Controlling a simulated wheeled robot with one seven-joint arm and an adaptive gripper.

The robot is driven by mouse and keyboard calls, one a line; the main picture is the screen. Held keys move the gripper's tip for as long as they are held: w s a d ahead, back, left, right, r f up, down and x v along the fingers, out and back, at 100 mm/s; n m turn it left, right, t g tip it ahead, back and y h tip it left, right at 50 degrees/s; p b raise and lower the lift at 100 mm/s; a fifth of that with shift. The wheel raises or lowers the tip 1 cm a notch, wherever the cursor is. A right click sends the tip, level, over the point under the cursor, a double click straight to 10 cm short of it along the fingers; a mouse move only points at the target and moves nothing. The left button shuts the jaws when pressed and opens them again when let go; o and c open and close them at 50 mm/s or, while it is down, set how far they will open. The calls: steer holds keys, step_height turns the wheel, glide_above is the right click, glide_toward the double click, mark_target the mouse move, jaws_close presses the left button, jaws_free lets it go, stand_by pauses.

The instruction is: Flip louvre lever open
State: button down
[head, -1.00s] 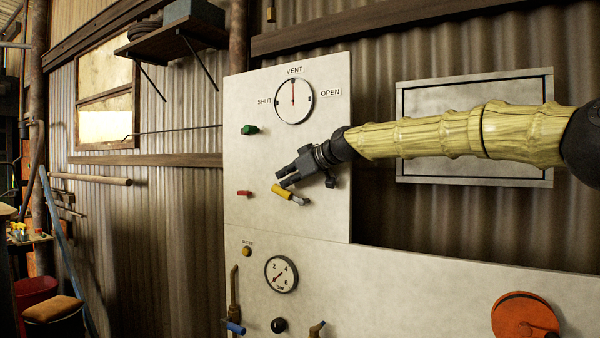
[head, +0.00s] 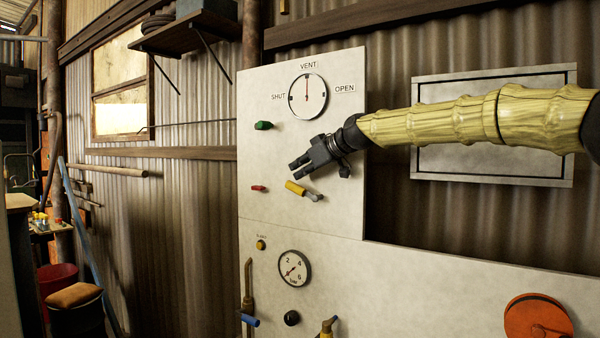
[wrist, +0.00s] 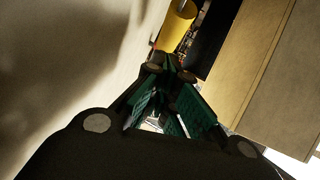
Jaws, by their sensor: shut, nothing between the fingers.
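The vent dial (head: 308,95) on the pale panel has SHUT on its left, VENT above and OPEN on its right; its red needle points straight up. Below it is a lever with a yellow handle (head: 295,188) and a grey metal arm running down to the right. No label marks it as the louvre lever. My gripper (head: 297,171) is shut and empty, just above the yellow handle, pointing left and down. In the wrist view the shut fingers (wrist: 172,68) point toward a yellow cylinder (wrist: 178,22), likely that handle. Contact cannot be told.
A green knob (head: 263,125) and a small red handle (head: 258,188) stick out at the panel's left. Below are a pressure gauge (head: 294,268), a black knob (head: 291,318), a blue-handled valve (head: 249,320) and an orange wheel (head: 538,318). A framed plate (head: 495,165) is behind my arm.

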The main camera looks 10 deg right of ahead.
steer(key=r+b+v, duration=0.1)
steer(key=b+v, duration=0.2)
steer(key=v, duration=0.8)
steer(key=shift+s, duration=0.15)
